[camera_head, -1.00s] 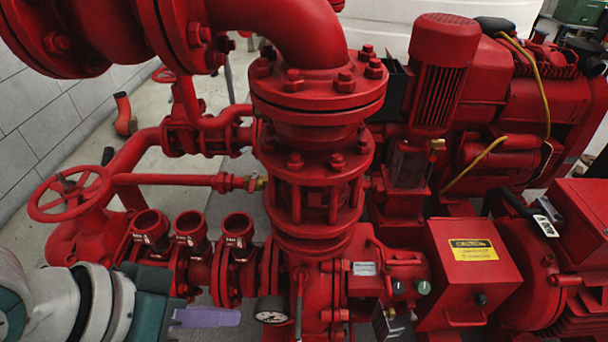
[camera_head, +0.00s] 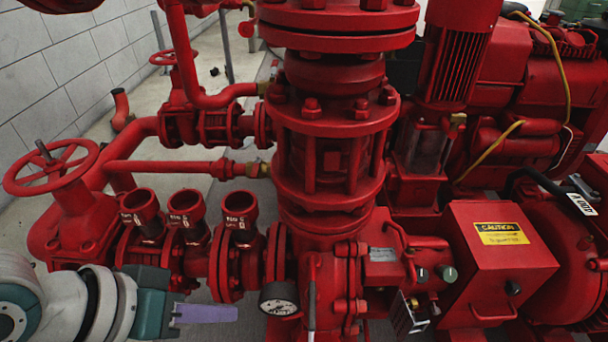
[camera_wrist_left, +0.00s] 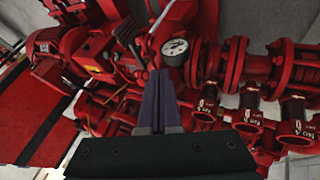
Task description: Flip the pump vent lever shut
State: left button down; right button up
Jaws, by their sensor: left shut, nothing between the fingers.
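A thin grey lever (camera_head: 311,313) stands upright at the bottom of the head view, on the red pump (camera_head: 330,265) just right of the round pressure gauge (camera_head: 279,298). It looks like the vent lever, but its lower end is cut off by the frame. In the wrist view a grey lever (camera_wrist_left: 162,14) shows beside the gauge (camera_wrist_left: 175,47). My left gripper (camera_head: 236,313), with purple fingers, is shut and empty, left of the gauge and apart from the lever. In the wrist view its closed fingers (camera_wrist_left: 160,75) point toward the gauge area. My right gripper is not in view.
Three open red pipe stubs (camera_head: 186,210) stand above my left gripper. A red handwheel (camera_head: 50,167) is at the left. A red box with a yellow caution label (camera_head: 501,233) and a small metal box (camera_head: 408,315) sit right of the lever.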

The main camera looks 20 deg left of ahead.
aim_at(312, 307)
pick_arm(q)
jog(key=w+d+f+b, duration=0.5)
jog(key=d+f+b, duration=0.1)
jog(key=d+f, duration=0.1)
jog(key=shift+w+f, duration=0.2)
jog(key=shift+w, duration=0.15)
